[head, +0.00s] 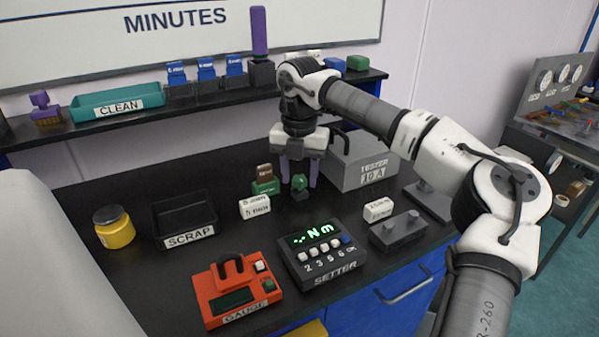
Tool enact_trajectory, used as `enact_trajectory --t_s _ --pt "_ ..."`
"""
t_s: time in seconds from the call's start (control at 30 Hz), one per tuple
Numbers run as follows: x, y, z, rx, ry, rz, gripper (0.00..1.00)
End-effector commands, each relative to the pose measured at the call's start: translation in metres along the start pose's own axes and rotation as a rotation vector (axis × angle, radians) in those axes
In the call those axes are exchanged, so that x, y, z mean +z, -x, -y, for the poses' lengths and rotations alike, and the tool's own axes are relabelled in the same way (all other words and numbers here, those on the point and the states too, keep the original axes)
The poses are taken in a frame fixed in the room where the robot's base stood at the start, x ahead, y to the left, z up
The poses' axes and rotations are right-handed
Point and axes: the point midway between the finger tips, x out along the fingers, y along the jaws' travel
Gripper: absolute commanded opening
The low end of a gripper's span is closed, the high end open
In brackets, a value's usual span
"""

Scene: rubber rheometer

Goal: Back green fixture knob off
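A small green fixture (265,187) stands on the black bench with a brown block (264,171) on top. A round dark-green knob (299,181) shows to the right of the fixture. My gripper (298,181) points straight down over the bench, its two purple fingers apart. In the picture the knob lies between the fingertips, with a gap visible on each side. I cannot tell from this one view whether the fingers are level with the knob or how it joins the fixture.
A grey tester (362,165) stands close behind and right of my gripper. White labelled blocks (254,206) (377,209), the black setter (322,258), orange gauge (238,287), scrap tray (184,219) and yellow jar (114,228) are on the bench. A shelf (215,107) runs behind.

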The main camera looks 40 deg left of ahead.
Motion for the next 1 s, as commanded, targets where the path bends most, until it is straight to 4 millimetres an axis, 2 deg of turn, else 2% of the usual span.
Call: enact_trajectory --t_s 0.03,0.27,0.67,1.0 --pt "0.0000 0.0001 0.0000 0.000 0.000 0.000 0.38" --pt "0.0001 0.0003 0.0000 0.000 0.000 0.000 0.08" --pt "0.0002 0.0010 0.0001 -0.001 0.077 0.000 0.07" --pt "0.0004 0.0013 0.0005 -0.002 0.344 -0.001 0.07"
